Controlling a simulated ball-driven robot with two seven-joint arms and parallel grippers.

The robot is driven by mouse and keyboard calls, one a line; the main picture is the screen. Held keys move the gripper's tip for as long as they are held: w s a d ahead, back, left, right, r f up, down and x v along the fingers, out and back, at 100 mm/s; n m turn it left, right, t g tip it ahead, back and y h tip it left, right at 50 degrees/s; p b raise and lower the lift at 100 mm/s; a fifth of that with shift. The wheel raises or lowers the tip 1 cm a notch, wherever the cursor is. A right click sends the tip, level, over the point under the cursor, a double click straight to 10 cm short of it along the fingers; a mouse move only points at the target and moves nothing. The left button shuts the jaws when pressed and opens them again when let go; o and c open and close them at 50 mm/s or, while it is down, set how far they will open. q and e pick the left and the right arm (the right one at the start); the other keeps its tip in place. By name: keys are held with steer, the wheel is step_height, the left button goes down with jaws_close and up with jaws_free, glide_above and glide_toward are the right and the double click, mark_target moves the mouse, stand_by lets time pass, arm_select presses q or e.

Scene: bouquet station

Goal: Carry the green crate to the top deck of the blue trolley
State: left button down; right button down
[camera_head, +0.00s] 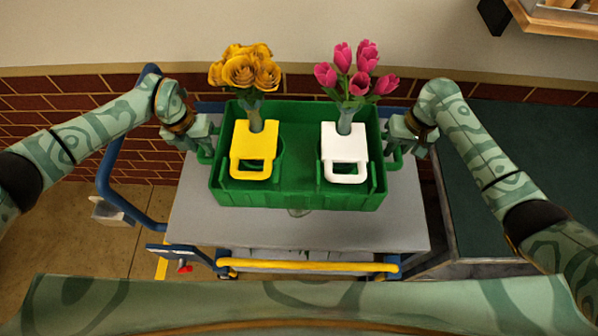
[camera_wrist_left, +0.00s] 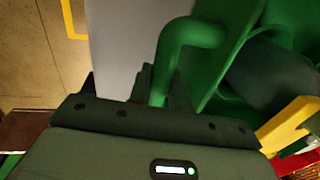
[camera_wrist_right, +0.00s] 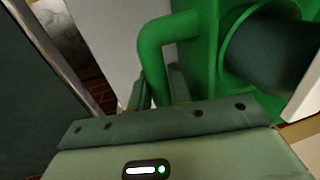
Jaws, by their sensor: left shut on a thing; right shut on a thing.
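The green crate (camera_head: 295,196) is level over the grey top deck (camera_head: 215,225) of the blue trolley (camera_head: 104,180), toward its far side. I cannot tell whether its bottom touches the deck. My left gripper (camera_head: 207,148) is shut on the crate's left handle, a green bar that shows in the left wrist view (camera_wrist_left: 187,38). My right gripper (camera_head: 395,150) is shut on the right handle, which shows in the right wrist view (camera_wrist_right: 160,40). In the crate stand yellow roses (camera_head: 245,72) behind a yellow holder (camera_head: 253,145) and pink tulips (camera_head: 356,72) behind a white holder (camera_head: 344,146).
A yellow bar (camera_head: 310,266) runs along the trolley's near side, with a red knob (camera_head: 184,268) at left. A dark green surface (camera_head: 500,150) lies to the right. A brick wall (camera_head: 60,103) is behind. The deck's near part is bare.

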arm_select(q)
steer(key=shift+w+a, duration=0.1)
